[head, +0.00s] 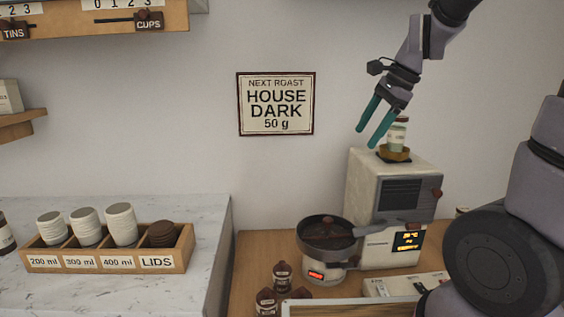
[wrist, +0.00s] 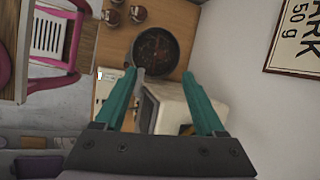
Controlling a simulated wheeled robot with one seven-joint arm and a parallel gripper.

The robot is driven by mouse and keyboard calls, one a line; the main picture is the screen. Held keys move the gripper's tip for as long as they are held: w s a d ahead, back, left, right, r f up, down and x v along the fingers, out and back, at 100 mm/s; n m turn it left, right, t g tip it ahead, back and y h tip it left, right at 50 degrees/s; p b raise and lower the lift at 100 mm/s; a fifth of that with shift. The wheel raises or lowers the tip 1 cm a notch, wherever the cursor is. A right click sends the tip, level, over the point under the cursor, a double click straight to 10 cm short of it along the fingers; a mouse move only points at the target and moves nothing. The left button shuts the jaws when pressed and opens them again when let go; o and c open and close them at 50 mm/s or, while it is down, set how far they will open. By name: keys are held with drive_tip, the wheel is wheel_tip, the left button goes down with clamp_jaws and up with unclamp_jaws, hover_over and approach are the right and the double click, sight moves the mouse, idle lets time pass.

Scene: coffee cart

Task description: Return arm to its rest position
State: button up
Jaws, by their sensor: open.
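My gripper (head: 369,123) has teal fingers, spread apart and empty. It hangs in the air in front of the back wall, up and to the left of a small labelled jar (head: 397,133) on top of the grinder-like machine (head: 363,190). In the head view my arm comes down from the upper right corner. In the wrist view my gripper (wrist: 166,92) has a clear gap between its fingers, with the pale machine (wrist: 172,104) partly hidden behind them.
A dark round pan (head: 327,233) sits on a lit base beside the machine. Small brown bottles (head: 282,275) stand in front. A wooden cup box (head: 110,262) is on the marble counter at left. A "HOUSE DARK 50 g" sign (head: 275,104) hangs on the wall. A pink chair (wrist: 55,38) shows in the wrist view.

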drive_tip(key=s+d+r+n+t+h, duration=0.2)
drive_tip(key=s+d+r+n+t, duration=0.2)
drive_tip(key=s+r+n, duration=0.3)
drive_tip(key=s+n, duration=0.4)
drive_tip(key=shift+s+r, duration=0.35)
drive_tip(key=shift+r, duration=0.05)
